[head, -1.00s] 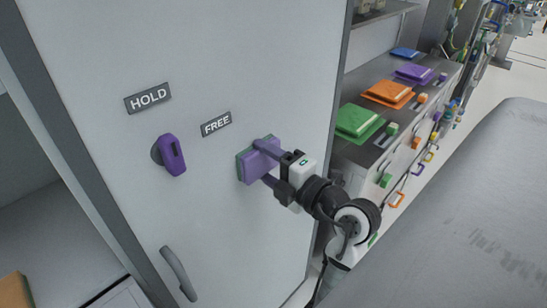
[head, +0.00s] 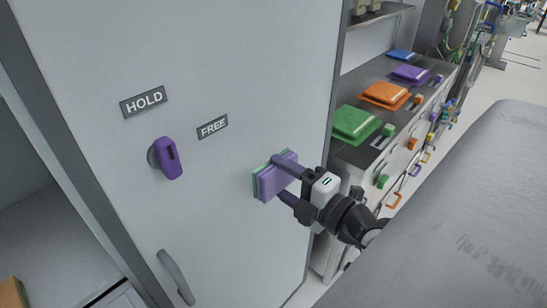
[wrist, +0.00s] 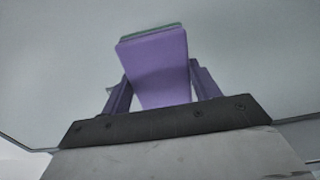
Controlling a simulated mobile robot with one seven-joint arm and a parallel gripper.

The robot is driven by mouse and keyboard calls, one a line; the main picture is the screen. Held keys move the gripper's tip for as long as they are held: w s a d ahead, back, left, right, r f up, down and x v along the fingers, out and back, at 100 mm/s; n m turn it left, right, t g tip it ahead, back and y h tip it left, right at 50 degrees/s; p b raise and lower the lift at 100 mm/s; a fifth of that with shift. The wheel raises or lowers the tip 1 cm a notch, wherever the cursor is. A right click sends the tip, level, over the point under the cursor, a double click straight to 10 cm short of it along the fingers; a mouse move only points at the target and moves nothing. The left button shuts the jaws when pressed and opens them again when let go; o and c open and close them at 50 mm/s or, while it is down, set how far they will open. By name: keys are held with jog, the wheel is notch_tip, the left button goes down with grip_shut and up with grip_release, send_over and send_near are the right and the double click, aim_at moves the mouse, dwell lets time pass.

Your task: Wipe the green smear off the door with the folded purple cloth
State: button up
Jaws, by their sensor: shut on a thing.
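The purple cloth (head: 275,182) is a flat, folded pad in front of the door's right part, close to the surface. I cannot tell whether it touches. My gripper (head: 287,179) is shut on it, with a finger on either side. In the wrist view the cloth (wrist: 157,66) stands out between the fingers. A thin green edge (head: 255,188) shows behind the cloth in both views; I cannot tell whether it is smear or the cloth's backing. No green mark shows on the bare white door (head: 220,60). The door behind the cloth is hidden.
The door carries a purple knob (head: 167,158), a HOLD label (head: 143,101), a FREE label (head: 212,127) and a grey handle (head: 175,277). At right, a counter (head: 372,152) holds green, orange, purple and blue pads. A grey surface (head: 450,230) fills the lower right.

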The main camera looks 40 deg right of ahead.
jog(key=shift+s, duration=0.2)
jog(key=shift+s+d, duration=0.1)
jog(key=shift+s, duration=1.4)
